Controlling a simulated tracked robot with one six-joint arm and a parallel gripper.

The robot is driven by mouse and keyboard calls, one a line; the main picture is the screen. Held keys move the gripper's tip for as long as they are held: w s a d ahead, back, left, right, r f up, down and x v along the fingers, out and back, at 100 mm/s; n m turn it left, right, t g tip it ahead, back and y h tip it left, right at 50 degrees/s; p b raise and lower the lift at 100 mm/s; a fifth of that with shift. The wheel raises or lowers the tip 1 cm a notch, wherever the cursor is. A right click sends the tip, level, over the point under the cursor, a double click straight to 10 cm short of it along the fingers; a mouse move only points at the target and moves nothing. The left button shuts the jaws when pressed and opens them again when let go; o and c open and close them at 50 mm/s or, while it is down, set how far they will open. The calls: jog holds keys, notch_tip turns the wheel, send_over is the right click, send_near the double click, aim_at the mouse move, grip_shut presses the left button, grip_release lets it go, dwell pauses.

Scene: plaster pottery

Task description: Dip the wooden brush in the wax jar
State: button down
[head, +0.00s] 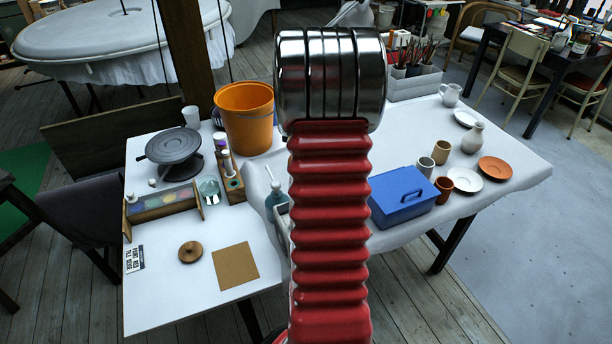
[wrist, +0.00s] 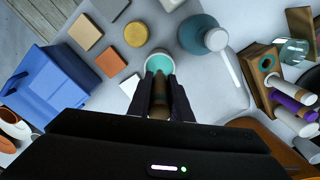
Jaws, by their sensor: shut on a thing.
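My gripper (wrist: 159,82) shows in the wrist view, its two dark fingers shut on the wooden brush (wrist: 158,100). Only part of the brown handle shows between the fingers, and the rest is hidden. Just beyond the fingertips is a small pale round jar with teal contents (wrist: 160,60), which looks like the wax jar. The brush's end points at this jar and overlaps its near side in the picture. I cannot tell whether the tip is inside it or above it. In the head view my red arm hides the gripper, the brush and the jar.
A teal bottle (wrist: 200,38) with a long pale spout stands close right of the jar. Small tiles (wrist: 110,62) and a yellow disc (wrist: 137,34) lie left. A blue box (head: 400,200) stands further left in the wrist view. An orange bucket (head: 246,120) stands at the back.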

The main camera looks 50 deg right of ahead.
jog(key=shift+r, duration=1.6)
jog(key=shift+s, duration=0.15)
